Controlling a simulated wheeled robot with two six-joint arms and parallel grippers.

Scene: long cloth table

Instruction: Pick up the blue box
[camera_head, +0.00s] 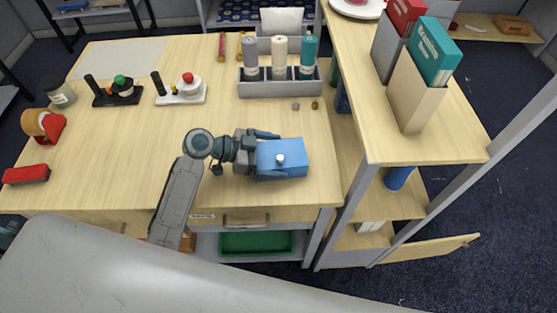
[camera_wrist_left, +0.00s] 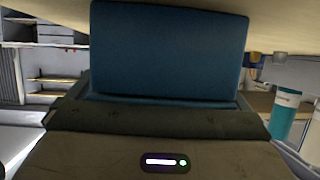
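The blue box (camera_head: 290,165) lies on the light wooden table near its front right edge, with a small white round spot on top. My left gripper (camera_head: 268,156) reaches in from the left, its fingers spread about the box's width. My right gripper is not in view.
A grey holder (camera_head: 280,88) with several bottles stands behind the box. A tall wooden shelf (camera_head: 440,145) with binders rises close on the right. The table's middle is clear.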

